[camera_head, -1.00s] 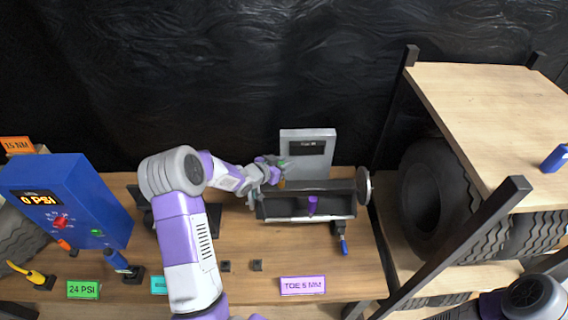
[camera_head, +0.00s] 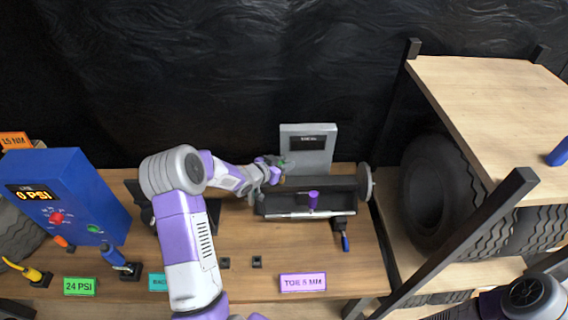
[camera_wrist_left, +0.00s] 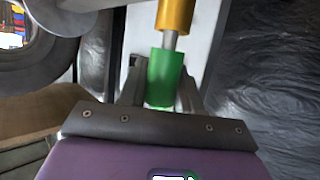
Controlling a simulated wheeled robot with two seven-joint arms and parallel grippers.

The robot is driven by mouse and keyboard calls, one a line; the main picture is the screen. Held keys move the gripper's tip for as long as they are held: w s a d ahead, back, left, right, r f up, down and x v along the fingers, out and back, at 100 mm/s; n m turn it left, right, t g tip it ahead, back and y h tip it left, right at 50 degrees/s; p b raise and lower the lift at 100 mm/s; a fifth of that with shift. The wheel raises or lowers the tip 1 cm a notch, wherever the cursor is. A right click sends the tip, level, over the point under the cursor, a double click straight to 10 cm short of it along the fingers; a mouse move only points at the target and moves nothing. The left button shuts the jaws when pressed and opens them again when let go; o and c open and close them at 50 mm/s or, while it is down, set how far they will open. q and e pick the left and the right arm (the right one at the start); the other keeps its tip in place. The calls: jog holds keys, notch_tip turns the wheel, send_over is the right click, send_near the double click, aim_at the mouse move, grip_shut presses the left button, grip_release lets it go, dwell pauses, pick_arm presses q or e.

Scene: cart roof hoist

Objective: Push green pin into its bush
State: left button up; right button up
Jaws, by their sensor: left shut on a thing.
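My left gripper (camera_head: 274,170) is at the left end of the dark trough-like fixture (camera_head: 275,205), by the grey upright panel. In the left wrist view its fingers (camera_wrist_left: 160,88) are shut on the green pin (camera_wrist_left: 163,75). A bare grey shank runs from the green head to the gold bush (camera_wrist_left: 175,14). The shank's tip is hidden, so I cannot tell how deep it sits. In the head view only a speck of green shows by the fingers. My right arm (camera_head: 525,295) shows at the lower right; its gripper is out of view.
A purple pin (camera_head: 313,198) stands in the trough. A round disc (camera_head: 366,182) is at its right end, with a blue-handled tool (camera_head: 343,235) in front. The grey panel (camera_head: 308,155) stands behind. A blue box (camera_head: 65,200) is at left; a shelf with tyres (camera_head: 425,190) is at right.

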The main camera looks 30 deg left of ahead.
pick_arm(q)
jog(key=shift+f+b, duration=0.3)
jog(key=shift+f, duration=0.15)
jog(key=o, duration=1.1)
jog(key=shift+r, duration=0.1)
jog(key=p+v, duration=0.1)
jog(key=v, duration=0.6)
jog(key=shift+s+a, duration=0.1)
jog(key=shift+s, duration=0.15)
jog(key=shift+r, duration=0.1)
